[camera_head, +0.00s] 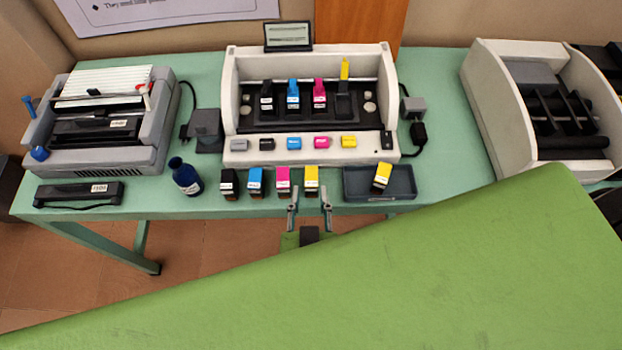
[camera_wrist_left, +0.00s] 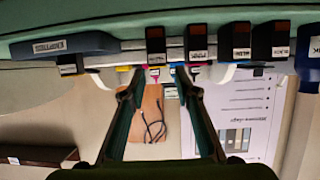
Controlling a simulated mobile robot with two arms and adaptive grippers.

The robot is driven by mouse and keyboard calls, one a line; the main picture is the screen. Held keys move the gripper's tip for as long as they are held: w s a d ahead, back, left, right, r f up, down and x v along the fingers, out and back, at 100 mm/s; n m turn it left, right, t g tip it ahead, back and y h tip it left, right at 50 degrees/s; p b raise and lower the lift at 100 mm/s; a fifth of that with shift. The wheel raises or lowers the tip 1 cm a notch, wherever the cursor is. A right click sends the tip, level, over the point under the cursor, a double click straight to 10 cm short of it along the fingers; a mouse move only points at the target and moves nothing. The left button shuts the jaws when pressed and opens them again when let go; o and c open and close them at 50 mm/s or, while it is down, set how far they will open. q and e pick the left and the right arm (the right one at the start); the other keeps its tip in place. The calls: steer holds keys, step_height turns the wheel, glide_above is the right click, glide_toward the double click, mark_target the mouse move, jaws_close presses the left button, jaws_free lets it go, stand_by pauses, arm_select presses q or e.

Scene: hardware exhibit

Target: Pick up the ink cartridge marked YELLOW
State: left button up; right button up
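A black cartridge with a yellow labelled face (camera_head: 312,180) stands upright at the table's front edge, at the right end of a row of cartridges; its label is too small to read. I take it to be the dark block in the left wrist view (camera_wrist_left: 155,40), which looks upside down. A second yellow-faced cartridge (camera_head: 382,176) sits tilted in a dark tray (camera_head: 350,186). My left gripper (camera_head: 310,194) is open and empty, its fingers spread just in front of the row's yellow cartridge; it also shows in the left wrist view (camera_wrist_left: 160,88). My right gripper is not in view.
Magenta (camera_head: 283,181), blue (camera_head: 255,182) and black (camera_head: 228,184) cartridges stand left of it, then a dark bottle (camera_head: 187,177). A white printer (camera_head: 240,75) with several cartridges stands behind. Another machine (camera_head: 100,125) is at the left. A green surface hides the lower right.

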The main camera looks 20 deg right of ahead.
mark_target(311, 180)
arm_select(q)
steer(key=shift+x, duration=2.7)
steer(key=shift+d+r, duration=0.15)
jaws_close()
